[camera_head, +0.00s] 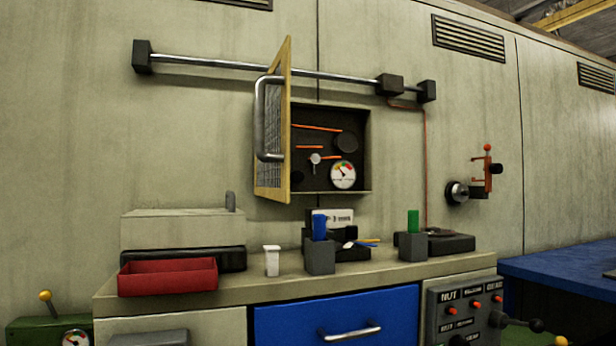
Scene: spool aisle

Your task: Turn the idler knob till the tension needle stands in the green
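A recessed dark box (366,150) in the wall stands behind a yellow-edged mesh door (286,120), which is swung open toward me. Inside, a small pale round knob (315,158) sits left of a round white gauge (343,174) with a coloured arc. The knob looks like the idler knob, but I see no label. The needle is too small to read against the green. Orange strands (317,127) and a dark roller (346,142) are above them. The open door hides part of the box's left side. My gripper is not in view.
A bench (240,293) runs below the box, with a red tray (168,277), a white cup (272,260) and grey holders with a blue block (319,227) and a green block (413,221). A metal rail (220,66) crosses above. The door's handle (262,118) juts out.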

